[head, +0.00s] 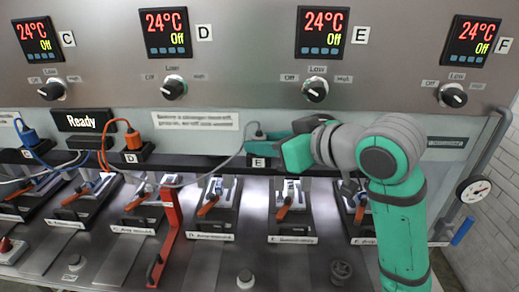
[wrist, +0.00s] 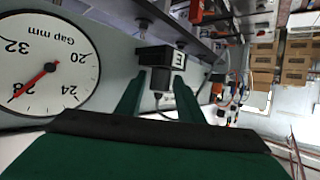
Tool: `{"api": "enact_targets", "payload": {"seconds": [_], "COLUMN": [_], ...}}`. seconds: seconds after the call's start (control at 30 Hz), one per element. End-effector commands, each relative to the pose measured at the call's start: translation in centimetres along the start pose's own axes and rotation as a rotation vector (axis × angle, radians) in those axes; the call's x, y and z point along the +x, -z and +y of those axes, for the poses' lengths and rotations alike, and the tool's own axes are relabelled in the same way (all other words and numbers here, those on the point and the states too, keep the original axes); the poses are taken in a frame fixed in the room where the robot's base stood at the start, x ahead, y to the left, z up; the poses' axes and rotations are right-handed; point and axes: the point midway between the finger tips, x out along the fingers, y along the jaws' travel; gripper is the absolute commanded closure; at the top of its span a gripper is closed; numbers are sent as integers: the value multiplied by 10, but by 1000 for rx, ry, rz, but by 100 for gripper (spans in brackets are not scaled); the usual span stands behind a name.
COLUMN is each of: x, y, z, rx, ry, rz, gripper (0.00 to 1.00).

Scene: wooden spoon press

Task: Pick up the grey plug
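The grey plug (wrist: 160,78) sits at the black socket block marked E (wrist: 153,56), its cable end facing my wrist camera. In the head view, socket block E (head: 258,162) is under the control panel, and the plug there is largely hidden by my gripper. My gripper (head: 277,146) is at socket E, reaching in from the right. In the wrist view my gripper (wrist: 158,92) is open, with one green finger on each side of the plug. I cannot tell whether either finger touches it.
An orange plug (head: 132,139) stands at socket D and a blue plug (head: 29,137) at socket C, with loose cables between. A red lever (head: 170,225) rises in front of the row of clamps. A round gap gauge (wrist: 45,65) is close on the left in the wrist view.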

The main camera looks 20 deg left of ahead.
Motion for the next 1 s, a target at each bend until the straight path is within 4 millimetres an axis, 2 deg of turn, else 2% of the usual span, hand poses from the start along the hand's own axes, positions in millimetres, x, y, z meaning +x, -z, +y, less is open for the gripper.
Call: {"api": "enact_targets", "payload": {"seconds": [0.07,0.2,0.23,0.67,0.9,1.0], "x": [0,0,0,-2,-14,-29], "y": [0,0,0,6,32,44], "z": [0,0,0,0,-1,-13], "rx": [0,0,0,0,-4,-5], "ry": [0,0,0,-1,-1,-2], "rz": [0,-1,-1,-1,0,1], "gripper": [66,97,98,98,98,98]}}
